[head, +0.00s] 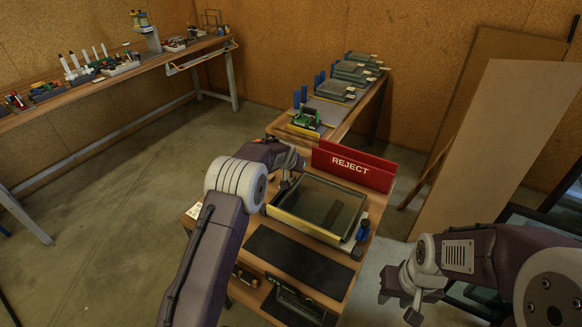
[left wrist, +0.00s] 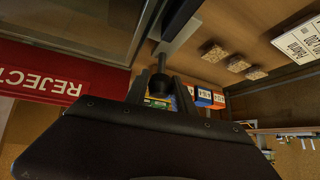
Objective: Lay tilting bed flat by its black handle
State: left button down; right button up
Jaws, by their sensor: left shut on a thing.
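The tilting bed (head: 336,238) is a shallow frame with a yellow front edge and a dark glass panel (head: 325,205), on the wooden bench. It looks close to level, but I cannot tell its exact tilt. My left gripper (head: 289,172) is at the bed's far left corner. In the left wrist view, the black handle (left wrist: 160,84) is a round knob on a short rod between the fingers of my left gripper (left wrist: 160,97), which is shut on it. The head view hides this handle behind the gripper. My right gripper (head: 399,298) is open and empty, right of the bench.
A red REJECT bin (head: 353,166) stands just behind the bed. A black mat (head: 299,262) lies in front of it, and a blue knob (head: 363,230) is at its right side. Another table (head: 335,118) with several fixtures stands behind. A leaning board (head: 497,150) is at right.

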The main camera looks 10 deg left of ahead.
pick_arm(q)
jog(key=shift+f, duration=0.1)
jog(key=c, duration=1.3)
grip_release()
jog(key=shift+c, duration=0.2)
jog(key=shift+w+f, duration=0.15)
jog(key=v, duration=0.9)
